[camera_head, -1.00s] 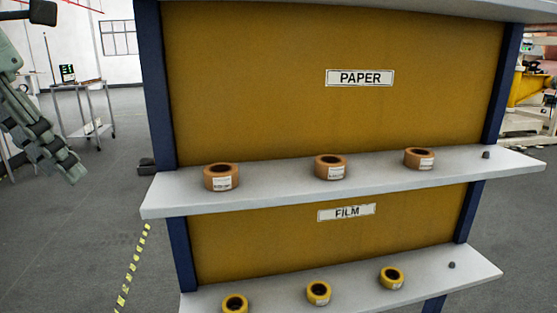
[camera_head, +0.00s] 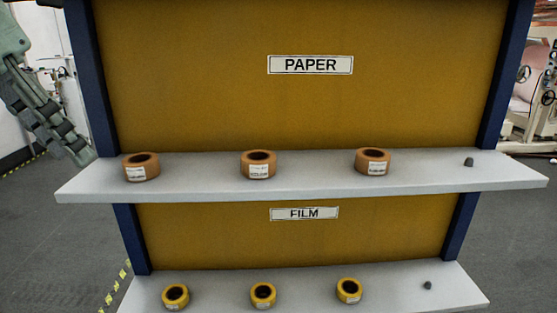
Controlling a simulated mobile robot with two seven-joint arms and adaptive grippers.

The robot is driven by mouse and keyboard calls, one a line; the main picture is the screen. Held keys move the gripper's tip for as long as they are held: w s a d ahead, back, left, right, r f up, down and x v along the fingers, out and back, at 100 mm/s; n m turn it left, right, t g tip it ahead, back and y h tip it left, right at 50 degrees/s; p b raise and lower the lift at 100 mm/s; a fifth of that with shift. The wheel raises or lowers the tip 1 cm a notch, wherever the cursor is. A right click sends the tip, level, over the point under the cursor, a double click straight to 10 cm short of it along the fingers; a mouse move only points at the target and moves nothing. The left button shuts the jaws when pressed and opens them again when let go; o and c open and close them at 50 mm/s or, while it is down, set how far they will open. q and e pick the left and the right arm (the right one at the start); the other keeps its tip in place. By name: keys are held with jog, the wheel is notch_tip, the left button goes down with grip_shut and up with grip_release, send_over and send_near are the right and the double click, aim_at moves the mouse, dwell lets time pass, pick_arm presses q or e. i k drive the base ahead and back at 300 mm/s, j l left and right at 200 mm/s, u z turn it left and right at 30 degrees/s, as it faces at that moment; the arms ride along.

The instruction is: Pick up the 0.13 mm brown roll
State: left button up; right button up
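Three brown rolls with white labels stand in a row on the grey shelf (camera_head: 315,184) under the PAPER sign: a left roll (camera_head: 141,168), a middle roll (camera_head: 258,165) and a right roll (camera_head: 373,162). The label print is too small to read, so I cannot tell which is 0.13 mm. My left gripper (camera_head: 84,156) hangs at the left edge of the picture, by the shelf rack's left post and apart from the rolls. Whether its fingers are open or shut does not show clearly. My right gripper is out of view.
A lower shelf (camera_head: 390,297) under the FILM sign (camera_head: 304,214) holds three yellow rolls (camera_head: 263,294). Small dark knobs (camera_head: 468,161) sit at the right of both shelves. Blue posts (camera_head: 507,75) flank the yellow back panel. The upper shelf is bare between the rolls.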

aim_at(255, 165)
jog(key=i+l+u, duration=0.1)
jog(key=l, duration=0.25)
jog(key=i+l+u, duration=0.1)
jog(key=l, duration=0.3)
jog(key=i+l+u, duration=0.1)
jog(key=i+l, duration=0.15)
jog(key=l, duration=0.15)
jog(key=i+l+u, duration=0.1)
jog(key=l, duration=0.3)
